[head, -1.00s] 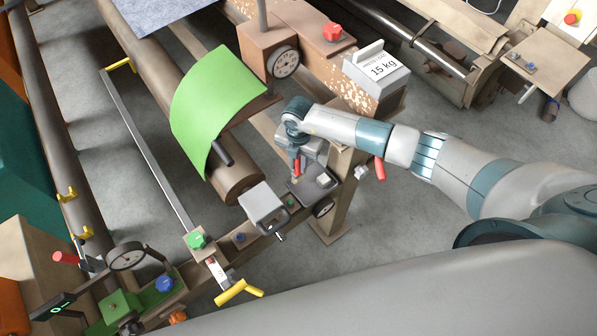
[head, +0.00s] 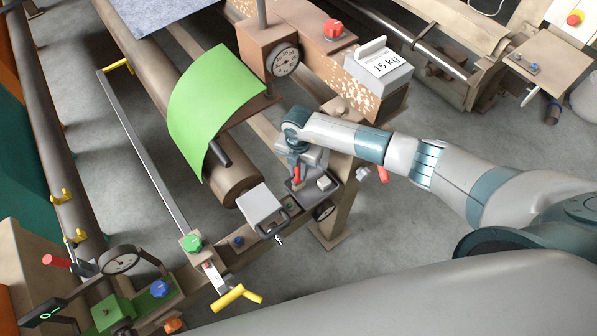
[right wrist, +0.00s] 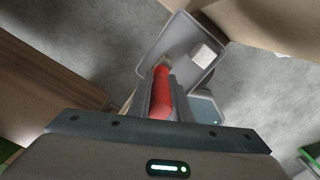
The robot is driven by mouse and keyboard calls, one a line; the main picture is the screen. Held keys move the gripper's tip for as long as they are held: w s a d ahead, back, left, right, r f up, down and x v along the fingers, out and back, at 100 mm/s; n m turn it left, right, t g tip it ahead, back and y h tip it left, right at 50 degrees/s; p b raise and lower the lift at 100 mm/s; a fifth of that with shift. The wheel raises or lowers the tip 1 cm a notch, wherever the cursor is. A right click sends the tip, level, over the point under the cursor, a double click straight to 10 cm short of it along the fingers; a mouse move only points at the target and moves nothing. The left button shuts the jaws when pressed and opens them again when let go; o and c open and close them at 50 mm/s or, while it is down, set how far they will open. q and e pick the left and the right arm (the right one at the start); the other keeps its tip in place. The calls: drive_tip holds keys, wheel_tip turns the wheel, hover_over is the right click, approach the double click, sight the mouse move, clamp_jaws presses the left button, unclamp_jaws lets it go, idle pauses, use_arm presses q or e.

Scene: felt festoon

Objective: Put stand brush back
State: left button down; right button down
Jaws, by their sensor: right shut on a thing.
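My right gripper (head: 297,166) is shut on a brush with a red handle (right wrist: 161,92), pointing down. In the head view a little of the red handle (head: 297,174) shows under the gripper. A small grey tray (head: 306,197) on the machine frame lies just below, with a pale block (head: 324,183) at its right side. In the right wrist view the tray (right wrist: 150,62) lies beyond the brush tip, with the pale block (right wrist: 203,54) in it. I cannot tell whether the brush touches the tray. My left gripper is not in view.
A green curved sheet (head: 212,108) hangs over the roller left of my right arm. A grey box (head: 261,206) and a dial gauge (head: 286,62) are close by. A 15 kg weight (head: 380,70) stands behind the arm.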

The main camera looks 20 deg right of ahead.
drive_tip(key=shift+f, duration=0.2)
drive_tip(key=c, duration=1.6)
unclamp_jaws()
drive_tip(key=shift+r, duration=0.2)
wheel_tip(320, 180, up, 8)
drive_tip(key=p, duration=0.6)
drive_tip(key=shift+f, duration=0.15)
wheel_tip(320, 180, up, 3)
drive_tip(key=shift+r+b, duration=0.1)
drive_tip(key=shift+b, duration=0.2)
drive_tip(key=shift+r, duration=0.6)
